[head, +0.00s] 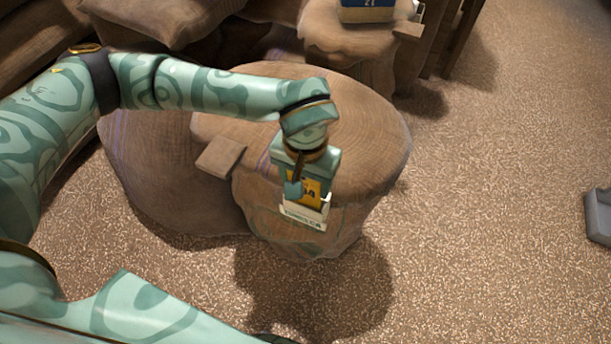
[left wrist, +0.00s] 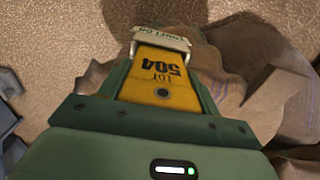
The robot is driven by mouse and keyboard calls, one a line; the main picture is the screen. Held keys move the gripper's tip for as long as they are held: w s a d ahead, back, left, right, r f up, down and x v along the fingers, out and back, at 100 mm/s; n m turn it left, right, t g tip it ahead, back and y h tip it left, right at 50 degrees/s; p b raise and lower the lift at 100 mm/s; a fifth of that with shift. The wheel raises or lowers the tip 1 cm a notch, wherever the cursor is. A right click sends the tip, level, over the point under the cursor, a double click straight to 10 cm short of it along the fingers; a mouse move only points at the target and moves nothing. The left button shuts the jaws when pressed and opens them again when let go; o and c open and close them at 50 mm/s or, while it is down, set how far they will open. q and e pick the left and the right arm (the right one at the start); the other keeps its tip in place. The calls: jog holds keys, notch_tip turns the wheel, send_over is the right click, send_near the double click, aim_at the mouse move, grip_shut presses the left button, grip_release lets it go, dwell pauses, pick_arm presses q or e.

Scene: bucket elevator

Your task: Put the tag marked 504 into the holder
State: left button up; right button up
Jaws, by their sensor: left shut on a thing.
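The tag (head: 313,190) is a yellow plate with dark print. In the left wrist view the tag (left wrist: 165,75) reads "LOT 504", upside down. My left gripper (head: 307,190) is shut on the tag, in front of a large sack-like mound. A pale holder (head: 305,216) with dark lettering is at the tag's far end. In the left wrist view the holder (left wrist: 160,40) overlaps the tag's end; I cannot tell how deep the tag sits in it. My right gripper is not in view.
The brown sack-like mound (head: 375,130) has a flat top and a small protruding block (head: 220,157). A grey bin (head: 598,215) stands at the right edge.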

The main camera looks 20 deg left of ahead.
pick_arm(q)
jog(key=shift+f, duration=0.95)
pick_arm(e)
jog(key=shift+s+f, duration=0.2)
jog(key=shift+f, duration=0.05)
pick_arm(q)
jog(key=o, duration=1.1)
jog(key=shift+c, duration=0.2)
notch_tip(320, 180, up, 10)
jog(key=p, duration=0.3)
jog(key=shift+f+p, duration=0.15)
jog(key=shift+p, duration=0.2)
notch_tip(320, 180, up, 7)
jog(key=p, duration=0.2)
jog(key=shift+f, duration=0.15)
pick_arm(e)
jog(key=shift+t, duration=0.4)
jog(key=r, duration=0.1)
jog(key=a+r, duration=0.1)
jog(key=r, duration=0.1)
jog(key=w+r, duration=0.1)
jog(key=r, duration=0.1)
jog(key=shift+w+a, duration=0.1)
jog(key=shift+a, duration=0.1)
pick_arm(q)
jog(key=shift+f, duration=0.1)
